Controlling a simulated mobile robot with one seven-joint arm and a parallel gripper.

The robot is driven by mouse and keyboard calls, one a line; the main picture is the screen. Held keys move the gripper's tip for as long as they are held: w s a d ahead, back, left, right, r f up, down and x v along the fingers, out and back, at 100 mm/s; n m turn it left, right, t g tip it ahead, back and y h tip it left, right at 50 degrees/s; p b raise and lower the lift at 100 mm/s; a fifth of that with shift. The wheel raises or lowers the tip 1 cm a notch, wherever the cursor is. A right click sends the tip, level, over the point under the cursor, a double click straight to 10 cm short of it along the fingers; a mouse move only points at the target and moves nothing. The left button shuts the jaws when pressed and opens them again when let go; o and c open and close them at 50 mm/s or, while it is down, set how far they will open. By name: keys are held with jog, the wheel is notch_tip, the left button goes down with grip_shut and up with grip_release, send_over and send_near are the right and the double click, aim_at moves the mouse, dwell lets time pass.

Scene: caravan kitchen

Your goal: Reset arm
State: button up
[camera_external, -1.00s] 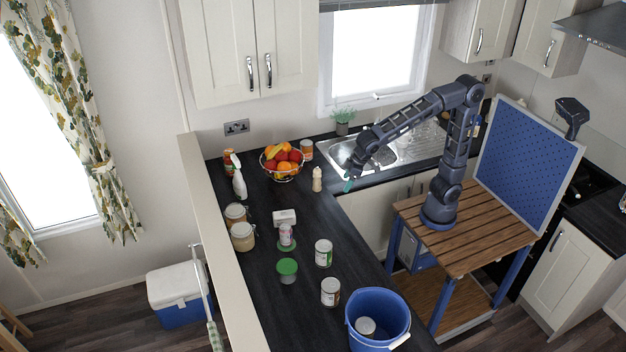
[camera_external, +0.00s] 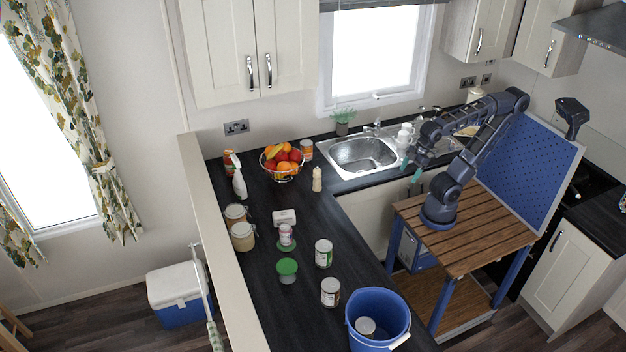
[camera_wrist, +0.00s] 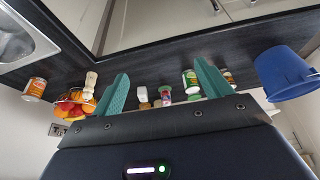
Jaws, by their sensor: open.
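My gripper (camera_external: 411,176) hangs in front of the sink counter, to the right of the sink (camera_external: 362,155) and above the left edge of my wooden-topped base. Its two teal fingers are spread apart in the wrist view (camera_wrist: 160,88), with nothing between them close by. The arm is folded back toward its base, with the elbow high at the right near the blue perforated panel.
The dark counter (camera_external: 262,297) holds several cans, jars, a spray bottle (camera_external: 238,178) and a fruit basket (camera_external: 282,162). A blue bucket (camera_external: 379,340) with a can inside stands at the front. White cups (camera_external: 404,136) stand behind my gripper.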

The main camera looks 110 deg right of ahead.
jog(key=shift+s+a+f, duration=0.15)
jog(key=shift+s+f, duration=0.25)
jog(key=shift+s, duration=0.4)
